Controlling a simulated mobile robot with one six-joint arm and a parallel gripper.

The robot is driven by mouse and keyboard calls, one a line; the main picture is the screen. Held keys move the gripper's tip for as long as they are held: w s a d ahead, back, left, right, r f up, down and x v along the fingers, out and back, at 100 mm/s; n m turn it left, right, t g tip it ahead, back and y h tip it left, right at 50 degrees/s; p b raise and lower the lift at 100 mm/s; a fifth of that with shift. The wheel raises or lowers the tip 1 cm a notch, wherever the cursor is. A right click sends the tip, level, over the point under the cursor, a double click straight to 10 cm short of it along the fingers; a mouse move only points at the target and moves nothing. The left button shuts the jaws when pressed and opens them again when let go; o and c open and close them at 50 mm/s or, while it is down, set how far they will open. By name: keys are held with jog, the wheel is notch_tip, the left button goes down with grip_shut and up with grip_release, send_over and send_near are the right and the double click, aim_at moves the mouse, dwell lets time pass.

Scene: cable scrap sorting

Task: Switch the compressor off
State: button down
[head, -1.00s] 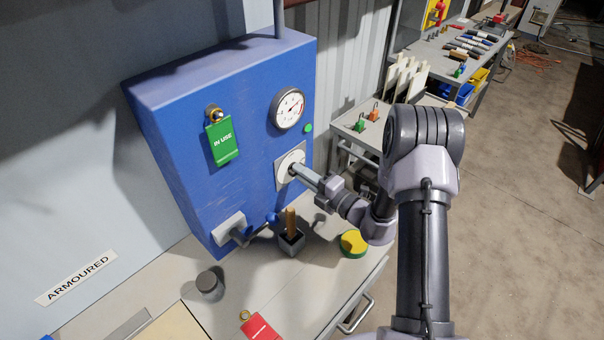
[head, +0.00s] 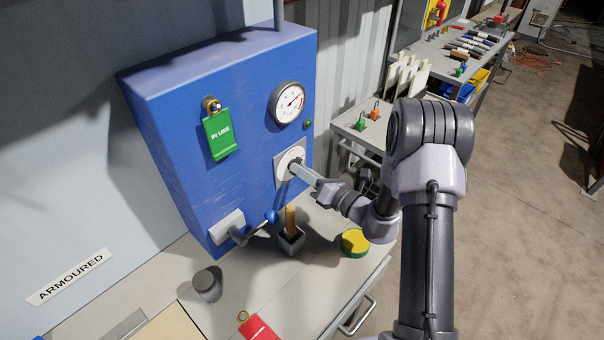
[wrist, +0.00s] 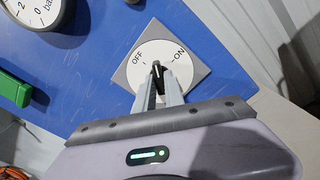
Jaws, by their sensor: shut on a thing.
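The compressor panel is a blue box (head: 180,110) on the wall. Its switch is a white round dial (head: 290,161) on a grey square plate, marked OFF and ON in the wrist view (wrist: 141,78). My gripper (head: 297,169) is shut on the dark knob (wrist: 157,68) at the dial's middle. The fingers hide much of the knob; its visible end lies between the two marks, and I cannot tell its exact setting. The small lamp (head: 308,125) beside the gauge looks dark green. The gauge (head: 288,102) needle points to the upper right.
A green IN USE tag (head: 221,134) hangs on the box. Below are a lever with a blue knob (head: 271,217), a wooden-handled tool (head: 291,220) in a holder, a yellow-green round item (head: 355,242) and a red tag (head: 259,329) on the bench.

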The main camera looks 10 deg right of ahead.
jog(key=shift+f+n+b, duration=0.1)
jog(key=shift+n+b, duration=2)
jog(key=shift+n, duration=1.6)
jog(key=c, duration=1.4)
grip_release()
jog(key=shift+c, duration=0.2)
jog(key=p+v, duration=0.3)
jog(key=v, duration=1.4)
jog(key=shift+s, duration=0.2)
